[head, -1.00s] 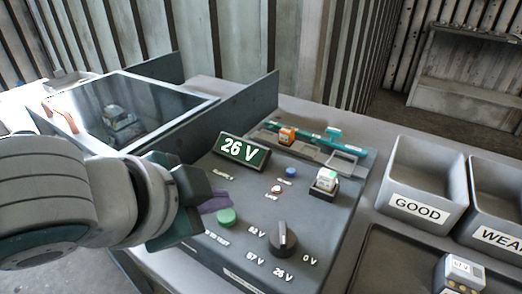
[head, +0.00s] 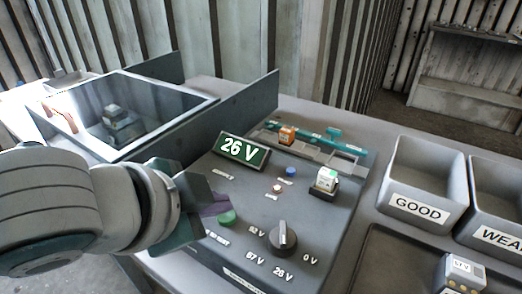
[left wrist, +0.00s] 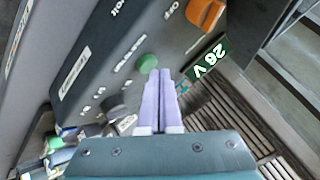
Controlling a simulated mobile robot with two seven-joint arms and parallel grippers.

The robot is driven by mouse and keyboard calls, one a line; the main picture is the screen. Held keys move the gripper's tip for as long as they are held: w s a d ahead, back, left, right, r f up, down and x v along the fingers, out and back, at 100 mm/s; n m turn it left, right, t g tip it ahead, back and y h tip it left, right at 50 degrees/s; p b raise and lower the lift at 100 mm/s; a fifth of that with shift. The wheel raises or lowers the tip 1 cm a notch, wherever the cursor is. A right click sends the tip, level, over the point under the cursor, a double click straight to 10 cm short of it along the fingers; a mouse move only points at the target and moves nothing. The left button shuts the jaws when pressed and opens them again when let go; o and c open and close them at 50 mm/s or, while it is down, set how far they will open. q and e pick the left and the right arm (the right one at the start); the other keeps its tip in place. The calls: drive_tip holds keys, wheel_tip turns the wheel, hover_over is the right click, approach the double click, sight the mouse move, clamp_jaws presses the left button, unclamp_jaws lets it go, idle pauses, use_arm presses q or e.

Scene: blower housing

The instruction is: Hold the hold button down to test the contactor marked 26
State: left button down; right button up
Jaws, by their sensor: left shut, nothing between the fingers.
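The green button (head: 227,217) sits on the grey test panel beside a label ending in "TEST". It also shows in the left wrist view (left wrist: 147,61). My left gripper (head: 219,203) is shut and empty, its purple fingertips right at the button; I cannot tell whether they press it. The fingers also show in the left wrist view (left wrist: 158,75). A white contactor (head: 326,182) with a green top spot sits in a dark socket on the panel; its marking is too small to read. The display (head: 242,149) reads "26 V". My right gripper is out of view.
A black dial (head: 282,238) stands right of the button, near voltage labels. A blue button (head: 291,171) and an orange block (head: 287,135) lie farther back. Bins marked GOOD (head: 420,208) and WEAR (head: 500,235) stand at right. A windowed box (head: 190,118) is at left.

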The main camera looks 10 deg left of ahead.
sight(220, 220)
use_arm(q)
drive_tip(key=shift+f, duration=0.4)
idle(1.7)
drive_tip(key=shift+r, duration=0.1)
idle(0.6)
drive_tip(key=shift+r+p, duration=0.75)
drive_tip(key=shift+p, duration=0.2)
wheel_tip(220, 220, up, 5)
drive_tip(key=p, duration=0.5)
drive_tip(key=shift+r+p, duration=0.1)
drive_tip(key=shift+p, duration=0.3)
